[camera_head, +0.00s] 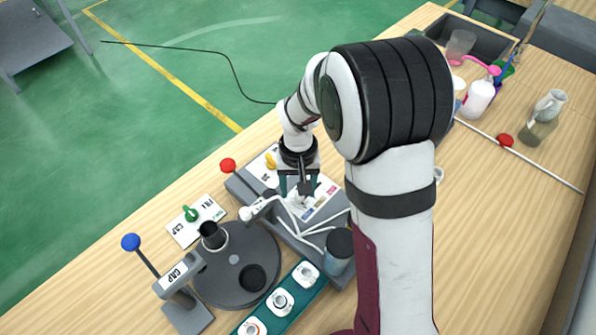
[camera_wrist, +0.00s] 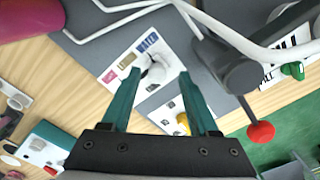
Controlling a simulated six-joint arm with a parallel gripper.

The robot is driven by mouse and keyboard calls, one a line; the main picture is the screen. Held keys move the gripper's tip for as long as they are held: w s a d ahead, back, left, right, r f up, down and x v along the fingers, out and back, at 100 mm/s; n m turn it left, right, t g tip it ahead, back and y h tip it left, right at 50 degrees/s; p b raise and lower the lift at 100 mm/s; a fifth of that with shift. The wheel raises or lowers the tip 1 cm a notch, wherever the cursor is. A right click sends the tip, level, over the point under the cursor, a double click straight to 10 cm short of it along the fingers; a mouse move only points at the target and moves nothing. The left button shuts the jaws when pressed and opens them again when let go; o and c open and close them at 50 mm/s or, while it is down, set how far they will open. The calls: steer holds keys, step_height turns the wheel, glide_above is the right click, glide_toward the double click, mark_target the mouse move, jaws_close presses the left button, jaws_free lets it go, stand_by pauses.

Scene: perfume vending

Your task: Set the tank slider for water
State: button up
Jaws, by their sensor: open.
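My gripper (camera_head: 299,191) is over the panel, jaws open.
A red-balled lever (camera_head: 228,165), white tubes (camera_head: 300,222) and a dark cylinder (camera_head: 339,246) crowd the station. A dark turntable (camera_head: 235,283), a blue-balled CAP lever (camera_head: 131,242) and a green-knobbed FILL/CAP panel (camera_head: 192,215) stand at left.

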step_height(320, 180, up, 15)
steer(key=shift+f, duration=0.2)
steer(key=s+d+m+y, duration=0.1)
steer(key=s+d+m, duration=0.1)
steer(key=s, duration=0.9)
steer(key=s+d+m, duration=0.3)
steer(key=s, duration=0.9)
steer(key=shift+s+f+m+y, duration=0.2)
steer(key=shift+f+m+y, duration=0.1)
steer(key=shift+f+y, duration=0.1)
stand_by(0.9)
